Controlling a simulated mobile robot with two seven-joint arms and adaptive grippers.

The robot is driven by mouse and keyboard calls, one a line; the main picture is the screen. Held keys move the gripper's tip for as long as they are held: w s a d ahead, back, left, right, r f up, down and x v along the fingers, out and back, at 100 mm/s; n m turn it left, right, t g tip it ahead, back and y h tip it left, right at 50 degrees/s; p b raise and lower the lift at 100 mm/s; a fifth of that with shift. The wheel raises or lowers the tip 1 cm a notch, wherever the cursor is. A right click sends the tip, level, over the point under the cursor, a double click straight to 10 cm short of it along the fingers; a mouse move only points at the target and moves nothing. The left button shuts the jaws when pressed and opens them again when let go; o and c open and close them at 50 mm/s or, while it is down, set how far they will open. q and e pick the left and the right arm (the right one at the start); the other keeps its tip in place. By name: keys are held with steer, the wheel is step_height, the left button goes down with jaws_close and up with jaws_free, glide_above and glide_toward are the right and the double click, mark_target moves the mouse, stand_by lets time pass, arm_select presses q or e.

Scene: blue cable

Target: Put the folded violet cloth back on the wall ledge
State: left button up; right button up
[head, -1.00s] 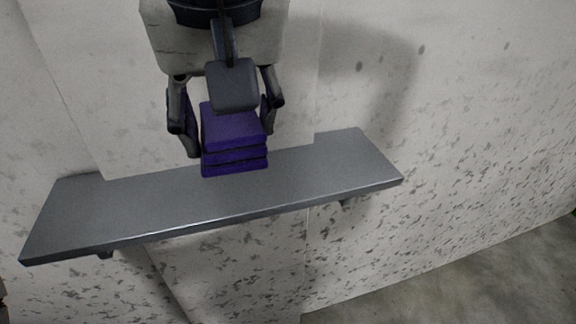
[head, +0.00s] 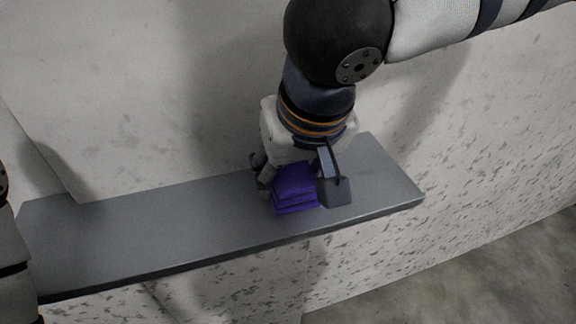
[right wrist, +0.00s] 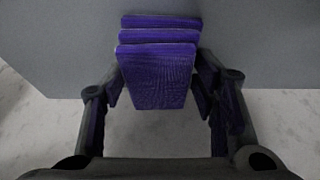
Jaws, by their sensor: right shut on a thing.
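The folded violet cloth (head: 295,188) is a small stack of layers over the right half of the grey wall ledge (head: 150,228). My left gripper is not in view; only part of my left arm shows at the left edge.
The ledge is bare to the left of the cloth, with a short free stretch to its right. A speckled pale wall (head: 480,130) stands behind and below it. Grey floor (head: 480,285) shows at the lower right.

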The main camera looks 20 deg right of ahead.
steer(key=shift+d, duration=0.2)
steer(key=o, duration=1)
steer(key=shift+w, duration=0.15)
steer(key=shift+o, duration=0.2)
steer(key=v, duration=1.2)
